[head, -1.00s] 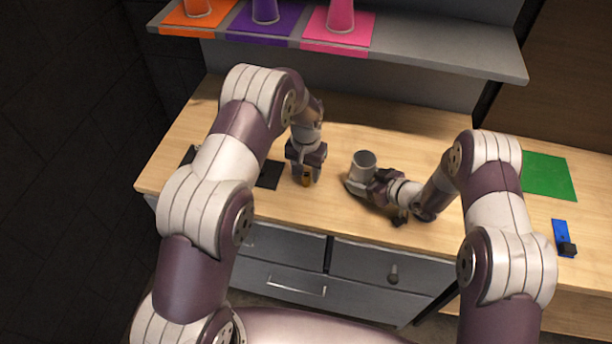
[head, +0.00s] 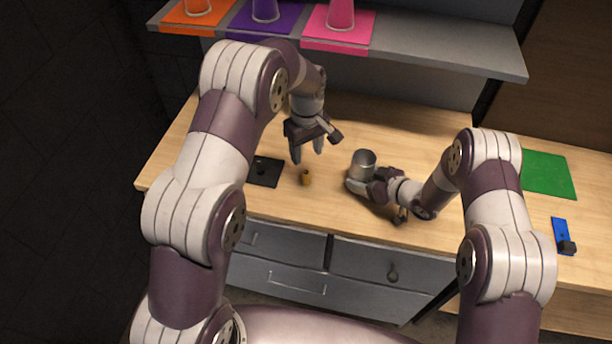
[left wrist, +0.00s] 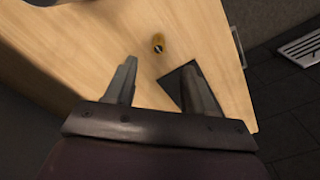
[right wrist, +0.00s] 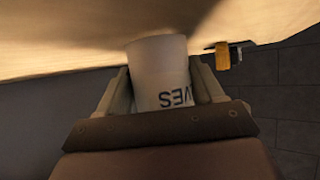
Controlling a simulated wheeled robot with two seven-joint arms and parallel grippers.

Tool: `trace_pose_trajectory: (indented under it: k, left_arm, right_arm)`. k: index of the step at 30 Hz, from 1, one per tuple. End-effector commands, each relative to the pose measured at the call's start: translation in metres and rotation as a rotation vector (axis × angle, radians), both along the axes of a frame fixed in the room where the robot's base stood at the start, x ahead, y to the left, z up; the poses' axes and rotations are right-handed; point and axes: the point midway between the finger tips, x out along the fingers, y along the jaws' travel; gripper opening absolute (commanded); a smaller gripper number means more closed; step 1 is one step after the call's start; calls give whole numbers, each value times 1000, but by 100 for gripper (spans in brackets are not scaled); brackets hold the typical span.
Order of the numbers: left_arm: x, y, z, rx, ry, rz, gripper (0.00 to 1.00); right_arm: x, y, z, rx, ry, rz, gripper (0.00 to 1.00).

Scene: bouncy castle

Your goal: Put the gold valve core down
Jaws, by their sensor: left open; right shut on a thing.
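The gold valve core (head: 306,178) stands on the wooden worktop, just right of a black mat. It also shows in the left wrist view (left wrist: 158,41), apart from the fingers. My left gripper (head: 307,154) is open and empty above and behind the core. In the left wrist view its fingers (left wrist: 160,80) are spread wide. My right gripper (head: 358,180) is shut on a grey cylindrical cup (head: 364,160) at the worktop. In the right wrist view the cup (right wrist: 160,75) sits between both fingers (right wrist: 160,90) and bears dark letters, partly hidden.
The black mat (head: 266,172) has a dark spot on it. A shelf (head: 440,50) above holds orange, purple and pink cups on coloured mats. A green mat (head: 547,175) and a blue item (head: 561,232) lie at the right. The worktop behind the grippers is clear.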

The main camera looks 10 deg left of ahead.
Motion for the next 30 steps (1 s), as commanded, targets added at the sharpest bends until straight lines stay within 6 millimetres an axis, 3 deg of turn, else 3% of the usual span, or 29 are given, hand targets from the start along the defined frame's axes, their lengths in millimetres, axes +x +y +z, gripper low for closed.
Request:
trace_pose_trajectory:
  k: [3, 15, 24, 29, 30]
  left_arm:
    - [-1, 0, -27, 0, 4, 0, 54]
    - [4, 2, -90, 0, 3, -3, 54]
    - [4, 2, -99, 0, 0, -4, 54]
    - [4, 2, -99, 0, 0, -4, 2]
    - [4, 2, -99, 0, 0, -4, 0]
  right_arm:
    - [0, 0, 0, 1, -1, 0, 50]
    - [0, 0, 0, 1, -1, 0, 50]
    - [0, 0, 0, 0, 0, 0, 50]
    - [0, 0, 0, 0, 0, 0, 50]
    - [0, 0, 0, 1, -1, 0, 50]
